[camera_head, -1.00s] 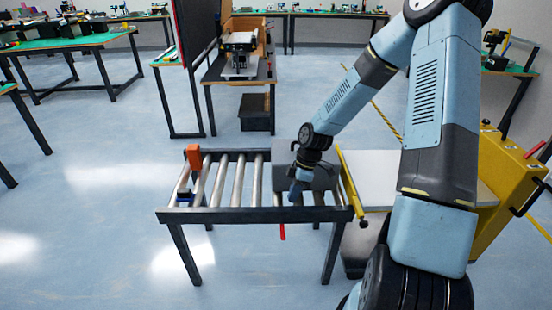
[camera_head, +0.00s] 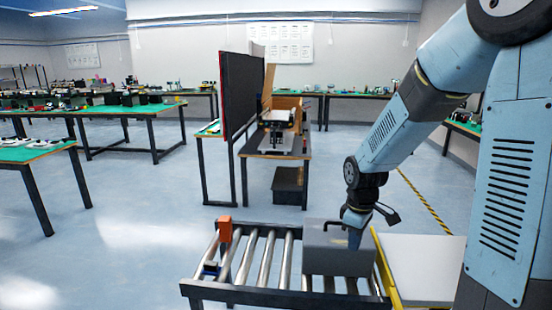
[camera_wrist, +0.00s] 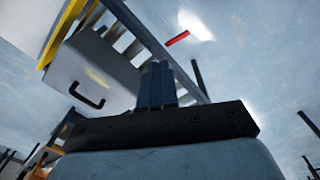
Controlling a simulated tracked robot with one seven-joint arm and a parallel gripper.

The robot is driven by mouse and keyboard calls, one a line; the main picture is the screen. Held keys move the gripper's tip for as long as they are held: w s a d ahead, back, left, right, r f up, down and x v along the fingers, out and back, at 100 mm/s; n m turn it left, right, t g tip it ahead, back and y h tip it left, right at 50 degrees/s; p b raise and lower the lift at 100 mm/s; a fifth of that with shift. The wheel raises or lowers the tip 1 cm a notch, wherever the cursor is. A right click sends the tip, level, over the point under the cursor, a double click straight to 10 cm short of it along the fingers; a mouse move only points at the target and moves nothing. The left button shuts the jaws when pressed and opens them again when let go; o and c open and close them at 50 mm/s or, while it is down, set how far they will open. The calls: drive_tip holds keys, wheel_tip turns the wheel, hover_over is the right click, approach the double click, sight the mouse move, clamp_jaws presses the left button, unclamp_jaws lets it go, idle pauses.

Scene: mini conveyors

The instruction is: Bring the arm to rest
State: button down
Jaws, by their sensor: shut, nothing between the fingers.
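My gripper (camera_head: 354,234) hangs from my blue-grey arm at the right of the head view, in front of a grey box (camera_head: 325,255) on the roller conveyor (camera_head: 245,296). In the wrist view my gripper's fingers (camera_wrist: 158,85) are together, with nothing between them. The grey box also shows in the wrist view (camera_wrist: 90,65), with a black handle on its face. I cannot tell whether the fingers touch the box.
An orange block (camera_head: 225,229) stands at the conveyor's left end. A pale table with a yellow edge (camera_head: 420,265) adjoins its right. A dark panel (camera_head: 238,90) and a bench with a machine (camera_head: 277,150) stand behind. Open floor lies to the left.

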drive_tip(key=s+d+r+m+t, duration=0.1)
drive_tip(key=s+r+m+t, duration=0.1)
drive_tip(key=s+r+m, duration=0.3)
drive_tip(key=s+d+r+m+t, duration=0.1)
drive_tip(key=s+r+m+t, duration=0.2)
drive_tip(key=s+r, duration=1)
wheel_tip(320, 180, up, 2)
drive_tip(key=m, duration=0.2)
drive_tip(key=shift+s+d+r+m, duration=0.25)
drive_tip(key=shift+m, duration=0.05)
